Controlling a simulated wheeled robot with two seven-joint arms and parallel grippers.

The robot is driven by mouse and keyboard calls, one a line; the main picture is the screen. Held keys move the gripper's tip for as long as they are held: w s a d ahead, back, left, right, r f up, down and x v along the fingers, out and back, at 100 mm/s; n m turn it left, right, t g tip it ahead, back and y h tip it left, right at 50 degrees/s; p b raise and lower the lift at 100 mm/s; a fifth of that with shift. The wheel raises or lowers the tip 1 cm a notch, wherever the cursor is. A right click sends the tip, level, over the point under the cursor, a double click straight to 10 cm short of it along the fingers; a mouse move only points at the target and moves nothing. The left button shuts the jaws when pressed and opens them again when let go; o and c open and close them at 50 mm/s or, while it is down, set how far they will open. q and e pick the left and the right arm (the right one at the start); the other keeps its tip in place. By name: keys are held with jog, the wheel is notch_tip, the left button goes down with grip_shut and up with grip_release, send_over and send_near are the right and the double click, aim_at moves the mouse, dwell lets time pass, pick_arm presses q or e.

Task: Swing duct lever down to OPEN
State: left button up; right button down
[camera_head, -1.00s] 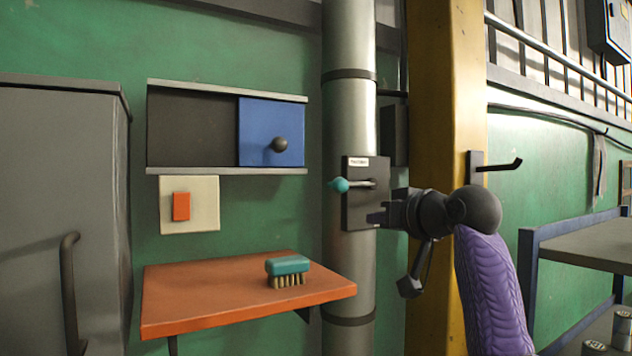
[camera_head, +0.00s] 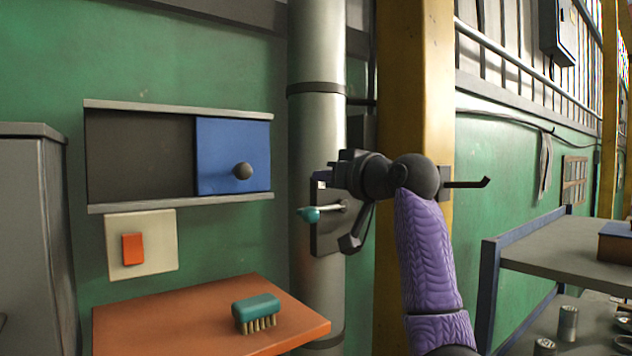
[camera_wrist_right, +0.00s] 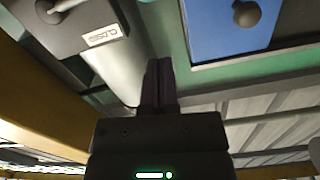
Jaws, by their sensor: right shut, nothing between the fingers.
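The duct lever (camera_head: 308,214), a silver rod with a teal knob, points left from a dark plate (camera_head: 325,238) on the grey duct pipe. It lies close to level. My right gripper (camera_head: 322,178) is shut and empty, just above the lever and in front of the plate's top. It covers the plate's label in the head view. In the right wrist view, my shut fingers (camera_wrist_right: 158,80) are beside the plate (camera_wrist_right: 75,30), whose label appears upside down and seems to read CLOSED. The lever's hub (camera_wrist_right: 48,10) is at that view's top edge. My left gripper is out of view.
A blue sliding panel (camera_head: 222,150) with a black knob is left of the pipe. An orange shelf (camera_head: 190,320) with a teal brush (camera_head: 256,310) is below. A yellow column (camera_head: 410,80) with a hook (camera_head: 470,184) is right of the pipe.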

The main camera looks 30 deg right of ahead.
jog(key=w+p, duration=0.2)
jog(key=w, duration=0.1)
jog(key=shift+w+a, duration=0.2)
jog(key=shift+w, duration=0.05)
jog(key=f, duration=0.1)
jog(key=s+f, duration=0.1)
jog(key=f, duration=0.1)
jog(key=shift+a, duration=0.15)
jog(key=shift+s+f, duration=0.35)
jog(key=shift+f, duration=0.05)
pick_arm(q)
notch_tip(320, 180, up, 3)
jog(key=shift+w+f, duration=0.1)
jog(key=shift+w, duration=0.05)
